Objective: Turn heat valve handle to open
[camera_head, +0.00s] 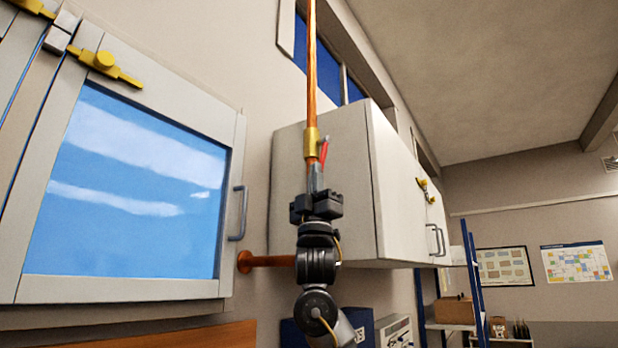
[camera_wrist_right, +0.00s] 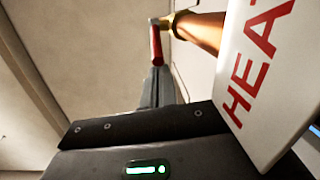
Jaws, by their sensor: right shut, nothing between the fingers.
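The heat valve has a brass body (camera_head: 311,143) on a vertical copper pipe (camera_head: 311,70), with a short red handle (camera_head: 324,152) on its right side. In the right wrist view the red handle (camera_wrist_right: 155,43) points toward my fingers, and a white tag with red letters reading "HEA" (camera_wrist_right: 262,75) hangs by the copper pipe (camera_wrist_right: 200,30). My right gripper (camera_head: 316,168) is upright just below the valve, fingers shut and empty. In the wrist view its fingertips (camera_wrist_right: 156,72) are at the handle's near end; I cannot tell whether they touch. My left gripper is out of view.
A white wall cabinet (camera_head: 325,200) stands behind the pipe and my right arm. A glass-fronted cabinet (camera_head: 130,190) with a yellow latch (camera_head: 104,62) is at left. A horizontal copper pipe stub (camera_head: 265,261) is left of my wrist. Shelves (camera_head: 455,325) stand lower right.

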